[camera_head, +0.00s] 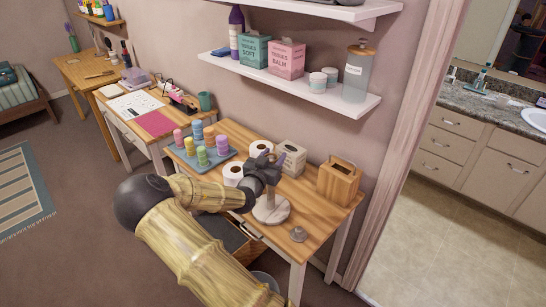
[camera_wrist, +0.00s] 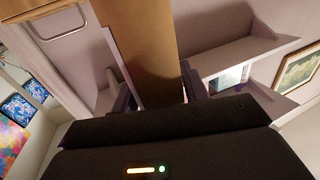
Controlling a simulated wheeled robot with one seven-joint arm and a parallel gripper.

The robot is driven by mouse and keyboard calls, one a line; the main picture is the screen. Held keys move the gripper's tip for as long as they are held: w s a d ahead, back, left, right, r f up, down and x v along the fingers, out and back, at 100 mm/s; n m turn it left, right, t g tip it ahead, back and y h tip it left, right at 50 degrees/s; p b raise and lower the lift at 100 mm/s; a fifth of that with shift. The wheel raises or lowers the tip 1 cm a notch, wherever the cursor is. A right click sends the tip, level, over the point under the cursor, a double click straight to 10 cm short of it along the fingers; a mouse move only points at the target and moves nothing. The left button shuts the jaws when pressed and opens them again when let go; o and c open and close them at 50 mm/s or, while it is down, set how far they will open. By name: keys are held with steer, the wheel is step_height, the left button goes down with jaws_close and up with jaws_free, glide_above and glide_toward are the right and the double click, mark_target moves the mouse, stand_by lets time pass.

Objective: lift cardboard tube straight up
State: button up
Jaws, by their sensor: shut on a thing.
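The cardboard tube (camera_wrist: 143,45) is a plain brown column between my two fingers in the wrist view. My gripper (camera_wrist: 157,92) is shut on it. In the head view my gripper (camera_head: 268,166) is above a pale stand with a round base (camera_head: 271,209) and a short post. The tube is mostly hidden by my gripper there, and I cannot tell whether it is around the post or clear of it.
White rolls (camera_head: 233,174) stand just left of my gripper. A pale tissue box (camera_head: 291,157) and a wooden box (camera_head: 339,182) stand behind and to the right. A tray of coloured bottles (camera_head: 203,158) is at left. A shelf (camera_head: 300,88) hangs above; the table's front right is mostly clear.

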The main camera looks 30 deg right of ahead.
step_height(320, 180, up, 12)
steer(key=p, duration=0.7)
stand_by(1.0)
stand_by(0.4)
